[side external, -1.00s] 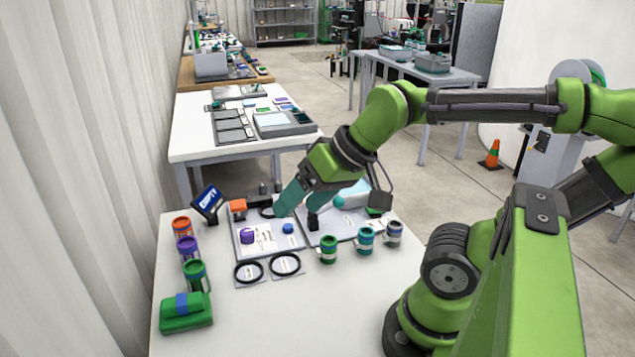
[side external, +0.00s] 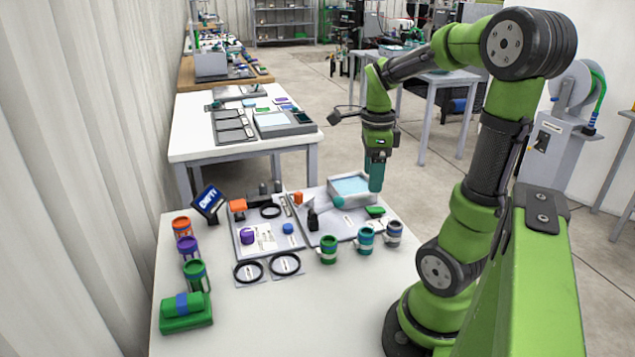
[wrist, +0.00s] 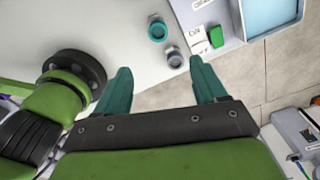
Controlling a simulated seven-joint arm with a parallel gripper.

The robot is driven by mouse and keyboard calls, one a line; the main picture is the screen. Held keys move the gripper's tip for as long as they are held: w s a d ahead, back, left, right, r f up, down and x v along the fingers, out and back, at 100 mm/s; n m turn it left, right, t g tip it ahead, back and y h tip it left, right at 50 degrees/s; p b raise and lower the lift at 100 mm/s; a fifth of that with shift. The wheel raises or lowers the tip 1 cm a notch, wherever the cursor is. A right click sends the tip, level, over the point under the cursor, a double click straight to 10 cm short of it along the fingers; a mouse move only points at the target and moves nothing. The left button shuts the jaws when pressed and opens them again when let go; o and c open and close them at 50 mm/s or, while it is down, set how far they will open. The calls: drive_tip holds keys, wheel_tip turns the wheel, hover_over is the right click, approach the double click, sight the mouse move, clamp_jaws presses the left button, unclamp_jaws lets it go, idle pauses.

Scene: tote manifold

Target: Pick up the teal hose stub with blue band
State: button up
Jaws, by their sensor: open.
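The teal hose stub (side external: 366,238) stands upright near the right side of the white table, between a green stub (side external: 328,250) and a grey stub with a bluish band (side external: 394,233). Its band is too small to make out clearly. It also shows in the wrist view (wrist: 157,29), beyond the fingertips, with the grey stub (wrist: 173,56) closer. My gripper (side external: 376,188) points down, empty, above the back right of the table and higher than the stubs. In the wrist view its teal fingers (wrist: 160,68) are spread apart with nothing between them.
A tray with a light-blue bin (side external: 352,187) lies behind the stubs; another grey tray (side external: 272,243) is left of it. Orange, purple and green stubs and a green block (side external: 186,312) line the left edge. Black rings lie mid-table. The table's front is clear.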

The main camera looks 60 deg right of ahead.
hover_over(366, 231)
wheel_tip(366, 231, down, 11)
drive_tip(key=shift+s+f, duration=0.1)
drive_tip(key=shift+a+f, duration=0.1)
drive_tip(key=shift+f, duration=2.75)
drive_tip(key=c, duration=1.1)
